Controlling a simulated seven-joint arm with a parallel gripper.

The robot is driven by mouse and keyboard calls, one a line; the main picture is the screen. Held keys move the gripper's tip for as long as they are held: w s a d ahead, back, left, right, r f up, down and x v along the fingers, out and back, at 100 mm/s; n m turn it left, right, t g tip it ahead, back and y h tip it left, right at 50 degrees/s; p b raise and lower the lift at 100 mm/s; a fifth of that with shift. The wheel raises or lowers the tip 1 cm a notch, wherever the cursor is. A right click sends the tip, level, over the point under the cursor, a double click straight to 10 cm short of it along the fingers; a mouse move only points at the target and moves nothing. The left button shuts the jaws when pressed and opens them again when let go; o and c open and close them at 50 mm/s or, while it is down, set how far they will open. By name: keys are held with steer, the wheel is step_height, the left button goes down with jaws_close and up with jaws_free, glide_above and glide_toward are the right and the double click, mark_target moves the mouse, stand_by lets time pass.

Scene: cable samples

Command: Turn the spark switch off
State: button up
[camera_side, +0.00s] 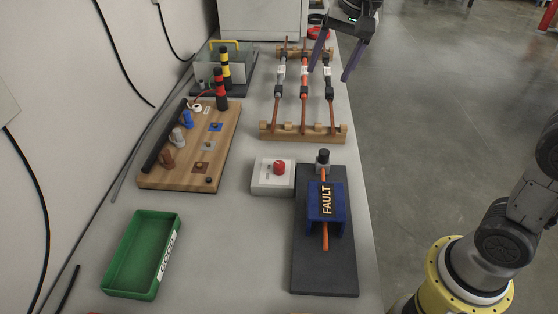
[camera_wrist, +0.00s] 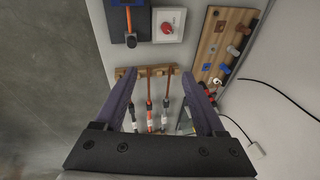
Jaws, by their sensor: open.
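The switch is most likely the pale box (camera_side: 262,187) with a round red knob (camera_side: 280,168), on the table left of the dark FAULT board. In the wrist view the box (camera_wrist: 157,35) and its red knob (camera_wrist: 167,27) show at the top, beyond the fingertips. The knob's on or off setting is too small to tell. My gripper (camera_side: 330,73) is open and empty, high over the far right of the table near the cable rack. In the wrist view my gripper (camera_wrist: 160,76) has its two purple fingers spread wide, well apart from the switch.
The wooden rack (camera_side: 275,132) holds three cables. The dark board (camera_side: 325,270) bears a blue FAULT block (camera_side: 325,203). A wooden board (camera_side: 228,125) with clamps stands left, a banded post (camera_side: 220,90) behind it. A green tray (camera_side: 118,255) is at front left.

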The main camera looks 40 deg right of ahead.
steer(key=w+a+f+m+g, duration=0.1)
steer(key=w+a+f+g, duration=0.1)
steer(key=w+f, duration=0.65)
steer(key=g, duration=0.2)
glide_above(279, 164)
step_height(279, 164, down, 10)
step_height(279, 164, down, 13)
steer(key=shift+f, duration=0.1)
jaws_close()
